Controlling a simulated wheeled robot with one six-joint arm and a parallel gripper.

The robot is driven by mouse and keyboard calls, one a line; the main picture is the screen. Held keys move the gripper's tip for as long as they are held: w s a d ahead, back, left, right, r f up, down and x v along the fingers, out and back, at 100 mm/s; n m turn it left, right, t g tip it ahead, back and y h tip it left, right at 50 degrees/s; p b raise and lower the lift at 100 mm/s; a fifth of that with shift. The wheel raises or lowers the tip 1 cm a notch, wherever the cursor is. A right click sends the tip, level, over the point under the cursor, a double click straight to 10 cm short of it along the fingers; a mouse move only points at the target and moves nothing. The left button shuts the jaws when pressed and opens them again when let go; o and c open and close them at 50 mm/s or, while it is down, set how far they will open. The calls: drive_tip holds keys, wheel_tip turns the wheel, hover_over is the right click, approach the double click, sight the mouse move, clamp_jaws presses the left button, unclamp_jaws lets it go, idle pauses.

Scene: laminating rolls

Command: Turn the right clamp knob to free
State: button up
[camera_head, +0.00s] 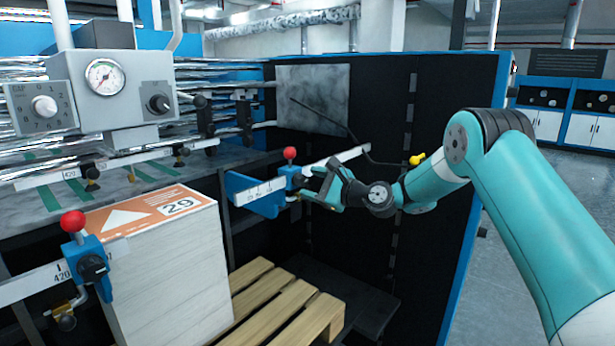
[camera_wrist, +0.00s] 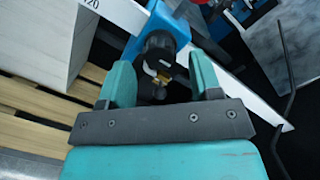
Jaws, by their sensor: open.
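The right clamp (camera_head: 287,178) is a blue block with a red ball on top, sitting on a white scale bar (camera_head: 340,160). Its black clamp knob (camera_wrist: 158,44) is in the upper middle of the wrist view, on the blue block, with a brass fitting just below it. My gripper (camera_head: 318,186) is beside the clamp on its right in the head view. In the wrist view my gripper (camera_wrist: 158,64) is open, its two teal fingers on either side of the knob's line with gaps left. Contact with the knob cannot be told. The knob's pointer is too dark to read.
The left clamp (camera_head: 86,258) with its red ball stands at the lower left. A tall paper stack (camera_head: 165,270) with an orange label and a wooden pallet (camera_head: 285,300) are below. A thin dark rod (camera_head: 325,115) and a dark panel are behind my gripper.

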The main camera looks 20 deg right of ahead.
drive_tip(key=shift+x, duration=1.1)
drive_tip(key=c, duration=0.9)
drive_tip(key=shift+c, duration=0.2)
